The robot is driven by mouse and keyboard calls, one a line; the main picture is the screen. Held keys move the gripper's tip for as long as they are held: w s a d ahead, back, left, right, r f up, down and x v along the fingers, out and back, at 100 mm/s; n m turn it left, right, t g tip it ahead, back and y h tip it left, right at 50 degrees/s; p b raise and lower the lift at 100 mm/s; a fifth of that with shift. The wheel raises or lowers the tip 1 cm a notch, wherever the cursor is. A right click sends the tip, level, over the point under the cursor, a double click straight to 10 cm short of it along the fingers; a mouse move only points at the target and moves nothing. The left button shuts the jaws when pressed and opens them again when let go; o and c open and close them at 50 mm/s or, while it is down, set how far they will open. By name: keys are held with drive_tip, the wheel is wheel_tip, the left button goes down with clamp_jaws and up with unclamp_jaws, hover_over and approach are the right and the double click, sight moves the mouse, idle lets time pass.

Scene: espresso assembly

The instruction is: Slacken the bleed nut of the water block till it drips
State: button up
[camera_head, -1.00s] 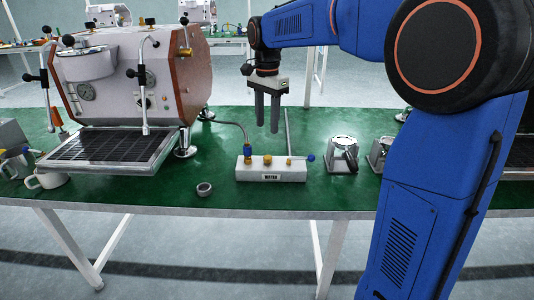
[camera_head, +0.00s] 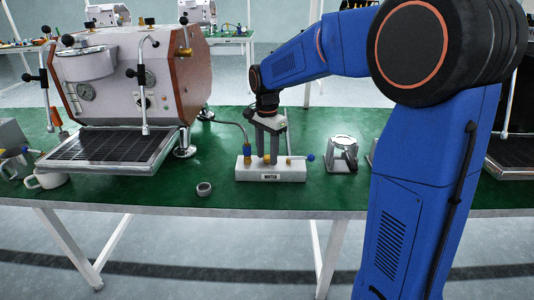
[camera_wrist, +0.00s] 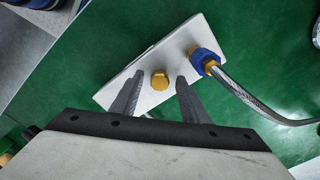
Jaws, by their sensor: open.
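The water block (camera_head: 282,175) is a white slab labelled "WATER" on the green table, and it also shows in the wrist view (camera_wrist: 190,40). The bleed nut seems to be the brass hex nut (camera_wrist: 160,79) in the middle of its top face. My gripper (camera_head: 266,157) points down over the block with its fingers open. In the wrist view one finger is on each side of the nut, with visible gaps.
A hose with a blue and brass fitting (camera_wrist: 203,57) joins the block close to one finger.

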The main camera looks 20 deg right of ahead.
drive_tip(key=shift+c, duration=0.5)
clamp_jaws()
drive_tip(key=n, duration=0.3)
drive_tip(key=shift+n, duration=0.4)
drive_tip(key=n, duration=0.4)
drive_tip(key=shift+n, duration=0.3)
drive_tip(key=n, duration=0.3)
drive_tip(key=shift+d+n, duration=0.1)
drive_tip(key=shift+n, duration=2)
